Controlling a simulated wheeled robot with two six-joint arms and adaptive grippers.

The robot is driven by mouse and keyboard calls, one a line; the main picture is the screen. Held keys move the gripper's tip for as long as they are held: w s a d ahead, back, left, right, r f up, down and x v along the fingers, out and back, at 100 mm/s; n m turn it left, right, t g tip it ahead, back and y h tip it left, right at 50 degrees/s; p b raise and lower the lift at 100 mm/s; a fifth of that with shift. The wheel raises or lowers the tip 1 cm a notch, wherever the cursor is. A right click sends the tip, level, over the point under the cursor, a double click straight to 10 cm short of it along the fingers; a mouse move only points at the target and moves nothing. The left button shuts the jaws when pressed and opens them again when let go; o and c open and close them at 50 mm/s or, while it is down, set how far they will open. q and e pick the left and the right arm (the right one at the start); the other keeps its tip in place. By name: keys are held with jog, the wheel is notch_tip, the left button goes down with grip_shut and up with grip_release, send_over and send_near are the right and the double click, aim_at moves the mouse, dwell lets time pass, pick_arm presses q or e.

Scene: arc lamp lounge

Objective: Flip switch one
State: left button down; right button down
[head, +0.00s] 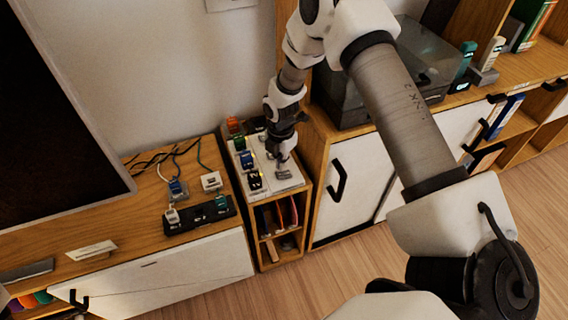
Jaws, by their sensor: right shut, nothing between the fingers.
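A pale switch panel (290,186) lies on top of the narrow wooden cabinet. Along its left side is a row of coloured pieces: orange (233,124), green (239,143), blue (247,159) and black with white marks (255,181). A small grey piece (284,174) sits on the panel's right part. Which one is switch one cannot be read. My right gripper (281,158) points down over the panel, shut and empty, just above the grey piece. I cannot tell whether it touches. The gripper and wrist hide the panel's back part. My left gripper is out of view.
A black power strip (200,216) with plugs and cables lies on the left cabinet, below a dark screen (50,110). A dark clear-lidded box (385,75) stands right of the panel. Open floor (345,265) lies in front.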

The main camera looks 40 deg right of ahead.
aim_at(282, 174)
jog(key=shift+f+b, duration=1.2)
jog(key=shift+f, duration=0.65)
dwell(0.7)
jog(key=shift+r+p, duration=0.6)
jog(key=shift+r, duration=0.05)
notch_tip(282, 174, up, 6)
jog(key=p, duration=0.4)
jog(key=shift+f, duration=0.15)
